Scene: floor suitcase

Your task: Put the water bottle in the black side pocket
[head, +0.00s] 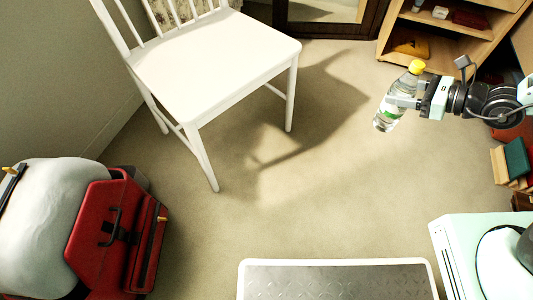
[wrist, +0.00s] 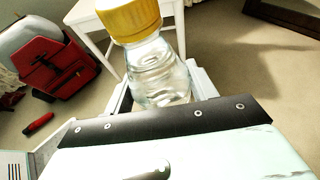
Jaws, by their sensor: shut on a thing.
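The clear water bottle (head: 388,115) with a yellow cap is held in the air at the upper right, tilted, cap upward. My gripper (head: 402,101) is shut around its body; in the wrist view the bottle (wrist: 160,75) stands between the fingers, its lower part hidden by the gripper. The red suitcase (head: 92,228) is on the floor at the lower left, far from my gripper. A dark pocket-like part (head: 138,178) shows at its far side; I cannot tell whether this is the black side pocket. The suitcase also shows at the left of the wrist view (wrist: 55,68).
A white chair (head: 215,55) stands between the bottle and the suitcase side, at the back. A wooden shelf (head: 450,45) is at the upper right, with books (head: 515,160) below it. A white rounded bundle (head: 40,220) adjoins the suitcase. The middle carpet is clear.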

